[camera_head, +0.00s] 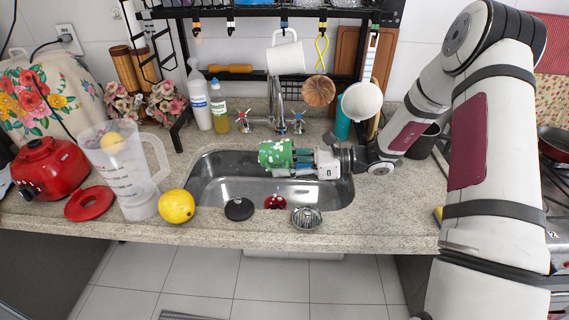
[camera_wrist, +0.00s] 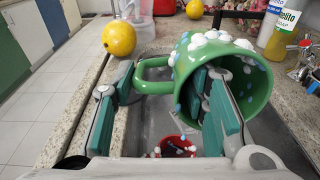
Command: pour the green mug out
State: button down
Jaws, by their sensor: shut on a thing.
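The green mug (camera_head: 276,153) is green with raised white shapes and blue drops. It is on its side above the sink (camera_head: 230,165), its mouth turned towards my wrist in the wrist view (camera_wrist: 262,88). My gripper (camera_head: 291,160) is shut on its wall at the handle side. In the wrist view one finger is inside the mouth and the other is outside, beyond the handle (camera_wrist: 150,86). I cannot see any contents in the mug or anything falling from it.
A red item with white spots (camera_head: 275,202) is in the sink below. A black disc (camera_head: 239,209), a metal strainer (camera_head: 306,217) and a yellow fruit (camera_head: 177,206) are along the front edge. The faucet (camera_head: 275,105) stands behind the mug; a clear jug (camera_head: 130,175) is left.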

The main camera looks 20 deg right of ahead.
jog(key=h+p, duration=0.1)
jog(key=h, duration=0.1)
jog(key=r+g+h+p, duration=0.1)
jog(key=h, duration=0.1)
jog(key=shift+p, duration=0.4)
jog(key=shift+g+h, duration=0.4)
jog(key=shift+h, duration=0.3)
